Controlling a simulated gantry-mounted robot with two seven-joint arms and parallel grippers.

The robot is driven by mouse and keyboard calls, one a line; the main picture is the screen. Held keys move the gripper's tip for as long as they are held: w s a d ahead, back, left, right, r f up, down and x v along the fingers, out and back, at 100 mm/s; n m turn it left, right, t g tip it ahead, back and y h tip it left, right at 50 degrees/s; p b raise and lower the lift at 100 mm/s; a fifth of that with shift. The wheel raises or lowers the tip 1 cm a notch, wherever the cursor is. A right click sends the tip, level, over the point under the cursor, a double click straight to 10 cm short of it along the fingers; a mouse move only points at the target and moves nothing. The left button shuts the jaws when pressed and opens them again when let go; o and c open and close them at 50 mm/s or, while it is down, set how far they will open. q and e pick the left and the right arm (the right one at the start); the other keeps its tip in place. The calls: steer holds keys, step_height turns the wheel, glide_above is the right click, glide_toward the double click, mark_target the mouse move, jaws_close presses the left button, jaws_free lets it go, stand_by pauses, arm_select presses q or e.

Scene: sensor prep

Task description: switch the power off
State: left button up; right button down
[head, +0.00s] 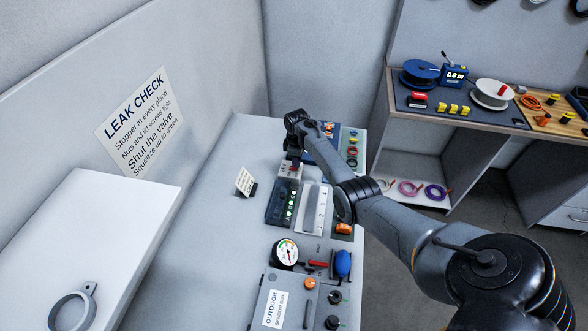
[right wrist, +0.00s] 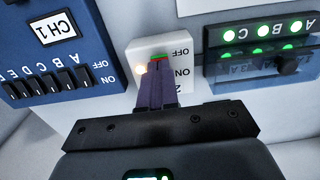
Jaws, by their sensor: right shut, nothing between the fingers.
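The power switch is a small white box (right wrist: 168,44) marked OFF and ON, shown upside down in the right wrist view. A small lamp (right wrist: 140,68) on it glows orange-white. My right gripper (right wrist: 158,62) is shut and empty, its fingertips over the middle of the box face. A red and green bit shows at the tips; the fingers hide most of the switch, so its position and any contact cannot be told. In the head view the white box (head: 290,171) stands on the bench just below my right gripper (head: 293,162). My left gripper is not in view.
A panel with green lights (right wrist: 262,48) stands beside the box, and a blue CH1 box (right wrist: 50,50) with several small switches is on its other side. A gauge (head: 285,253) and an outdoor sensor box (head: 272,308) are nearer. The bench left of them is mostly clear.

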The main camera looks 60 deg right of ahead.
steer(key=shift+f+b, duration=0.3)
steer(key=shift+f, duration=0.25)
steer(key=shift+r, duration=0.1)
step_height(320, 180, up, 3)
steer(key=p, duration=0.3)
steer(key=shift+r+p, duration=0.15)
steer(key=shift+p, duration=0.2)
step_height(320, 180, up, 4)
steer(key=p, duration=0.4)
steer(key=shift+f, duration=0.2)
